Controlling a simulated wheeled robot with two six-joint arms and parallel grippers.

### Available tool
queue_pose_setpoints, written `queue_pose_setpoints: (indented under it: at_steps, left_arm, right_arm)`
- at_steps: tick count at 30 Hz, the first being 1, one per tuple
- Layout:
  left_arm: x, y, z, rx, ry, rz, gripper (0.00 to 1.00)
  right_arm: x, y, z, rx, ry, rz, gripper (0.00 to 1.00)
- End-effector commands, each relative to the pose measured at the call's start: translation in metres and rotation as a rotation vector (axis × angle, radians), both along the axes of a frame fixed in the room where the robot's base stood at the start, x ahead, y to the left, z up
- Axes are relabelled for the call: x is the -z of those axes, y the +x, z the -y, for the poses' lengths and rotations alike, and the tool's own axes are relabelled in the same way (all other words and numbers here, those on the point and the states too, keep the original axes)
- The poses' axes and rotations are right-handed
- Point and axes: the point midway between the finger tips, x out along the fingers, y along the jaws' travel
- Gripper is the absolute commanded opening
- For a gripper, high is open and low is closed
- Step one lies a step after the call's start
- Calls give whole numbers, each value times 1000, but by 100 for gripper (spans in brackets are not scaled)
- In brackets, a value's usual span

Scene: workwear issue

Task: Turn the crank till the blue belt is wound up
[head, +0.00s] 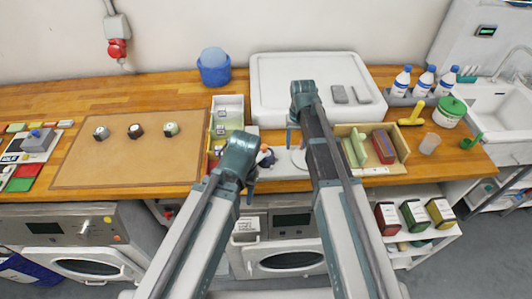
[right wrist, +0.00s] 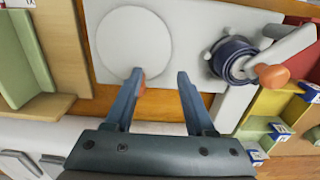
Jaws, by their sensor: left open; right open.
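A round blue coil (right wrist: 232,60), which looks like the belt on its spool, sits on a pale base plate (right wrist: 190,40) in the right wrist view. A pale arm (right wrist: 292,45) and an orange knob (right wrist: 272,77) are beside it. In the head view the coil (head: 266,161) is partly hidden by my left gripper. A white disc (right wrist: 133,43) lies on the same plate, with a bit of orange (right wrist: 141,88) near its rim, mostly behind a finger. My right gripper (right wrist: 160,88) is open and empty over the disc's edge. My left gripper (head: 240,178) is open beside the coil.
A white tray (head: 270,100) stands behind. A yellow-sided bin (head: 227,108) is left of the plate and a wooden box (head: 350,133) right of it. A brown mat (head: 95,165) with several small pieces lies left. Bottles (head: 401,80) stand at the back right.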

Motion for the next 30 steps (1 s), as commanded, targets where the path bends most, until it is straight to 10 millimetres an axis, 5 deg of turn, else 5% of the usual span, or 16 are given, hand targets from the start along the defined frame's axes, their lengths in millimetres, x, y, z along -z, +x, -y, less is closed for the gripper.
queue_pose_setpoints:
  at_steps: [16,26,30]
  left_arm:
    - [-57,0,0,-1,-1,0,50]
    - [-58,0,0,-2,-1,0,50]
    - [-48,0,0,-2,-1,0,50]
  right_arm:
    - [-57,0,0,0,0,-1,55]
    - [-58,0,0,0,0,-1,55]
    - [-48,-27,-11,-31,-9,-6,55]
